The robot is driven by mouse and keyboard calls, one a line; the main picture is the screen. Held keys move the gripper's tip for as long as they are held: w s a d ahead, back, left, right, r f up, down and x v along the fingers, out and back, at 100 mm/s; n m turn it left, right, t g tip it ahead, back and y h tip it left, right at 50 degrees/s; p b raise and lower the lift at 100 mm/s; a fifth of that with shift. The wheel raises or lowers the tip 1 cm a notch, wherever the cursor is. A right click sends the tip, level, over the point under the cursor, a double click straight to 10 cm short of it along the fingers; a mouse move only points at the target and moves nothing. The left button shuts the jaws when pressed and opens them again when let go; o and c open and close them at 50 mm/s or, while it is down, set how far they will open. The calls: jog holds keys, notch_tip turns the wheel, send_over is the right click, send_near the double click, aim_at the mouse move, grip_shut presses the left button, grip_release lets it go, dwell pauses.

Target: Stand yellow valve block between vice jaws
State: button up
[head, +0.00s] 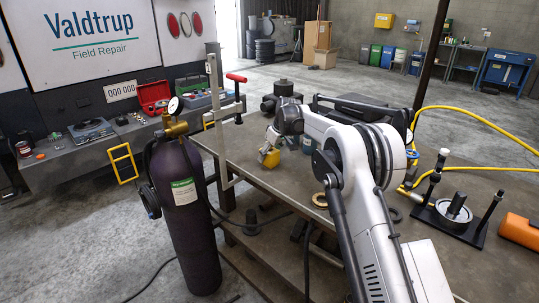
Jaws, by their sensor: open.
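The yellow valve block (269,158) is small and sits on the workbench near its left part. My gripper (271,140) hangs right above the block, pointing down. It is open, and the view is too small to tell whether its fingers are around the block or just over it. A dark block-like fixture (283,92), which looks like the vice, stands at the bench's far side behind my wrist. Its jaws cannot be made out, being small and partly hidden by my arm.
A dark gas cylinder (183,205) stands at the bench's left front, beside an upright frame with a red handle (236,78). A brass-coloured ring (319,200) lies near my arm. A black fixture with posts (455,210) and an orange cylinder (522,230) are at right.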

jog(key=v, duration=1.4)
jog(key=s+d+r+m+t+h, duration=0.1)
jog(key=s+d+r+m, duration=0.2)
jog(key=s+d+r, duration=0.65)
jog(key=s+d+m+t+h, duration=0.1)
jog(key=s+d, duration=0.4)
jog(key=s, duration=1.1)
jog(key=s+d+m+t, duration=0.1)
jog(key=s+d+m, duration=0.2)
jog(key=s, duration=1.3)
jog(key=shift+d+r+m+h+b, duration=0.25)
jog(key=shift+d+h+b, duration=0.2)
jog(key=shift+d, duration=0.45)
jog(key=shift+o, duration=0.4)
jog(key=s+d+f+m, duration=0.1)
jog(key=s+f, duration=0.3)
jog(key=s, duration=0.2)
jog(key=s+d+f+m+t, duration=0.1)
jog(key=s+d+f, duration=0.1)
jog(key=s+f, duration=0.3)
jog(key=s, duration=0.2)
jog(key=shift+s+d+h, duration=0.2)
jog(key=shift+s+h, duration=0.05)
jog(key=shift+h, duration=0.1)
jog(key=shift+o, duration=0.5)
jog(key=shift+s+f+m, duration=0.2)
jog(key=shift+m, duration=0.05)
